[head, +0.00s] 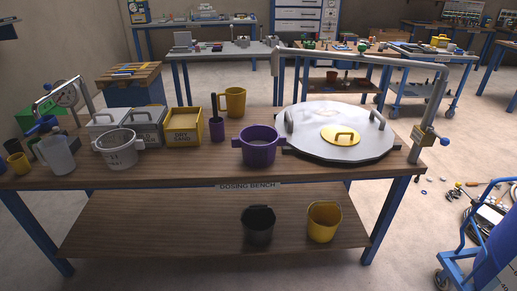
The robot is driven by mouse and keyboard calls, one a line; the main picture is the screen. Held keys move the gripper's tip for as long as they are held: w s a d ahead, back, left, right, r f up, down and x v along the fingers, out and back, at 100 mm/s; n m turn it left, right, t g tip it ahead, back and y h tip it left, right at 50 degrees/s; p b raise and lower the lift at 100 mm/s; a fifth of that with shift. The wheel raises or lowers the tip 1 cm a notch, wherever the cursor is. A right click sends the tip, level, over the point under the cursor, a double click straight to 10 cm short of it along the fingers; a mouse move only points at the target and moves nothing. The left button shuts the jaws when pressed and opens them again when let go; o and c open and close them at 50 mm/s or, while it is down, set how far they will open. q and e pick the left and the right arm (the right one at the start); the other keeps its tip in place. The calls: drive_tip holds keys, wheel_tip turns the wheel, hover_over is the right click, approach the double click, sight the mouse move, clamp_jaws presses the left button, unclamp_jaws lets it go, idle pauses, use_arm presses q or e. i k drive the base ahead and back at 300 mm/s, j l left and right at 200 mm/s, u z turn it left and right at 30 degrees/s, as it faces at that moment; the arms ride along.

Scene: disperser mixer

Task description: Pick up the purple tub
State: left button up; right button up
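The purple tub (258,151) stands upright on the wooden dosing bench (219,168), near its front edge and right of the middle. It is a round, open tub with a handle lug on each side. Its inside looks greyish, and I cannot tell what it holds. A large round metal lid or plate (312,117) lies just right of it. Neither of my grippers shows in the head view.
Behind the tub are a slim purple container (217,128) and a yellow jug (233,101). A metal frame (436,98) rises at right. The bench front left of the tub is clear.

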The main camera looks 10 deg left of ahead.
sight(258, 143)
drive_tip(key=i+j+z, duration=0.15)
drive_tip(key=j, duration=0.15)
drive_tip(key=i+j+z, duration=0.15)
drive_tip(key=j, duration=0.2)
drive_tip(key=i+j+z, duration=0.15)
drive_tip(key=j, duration=0.2)
drive_tip(key=i+j+z, duration=0.15)
drive_tip(key=j, duration=0.2)
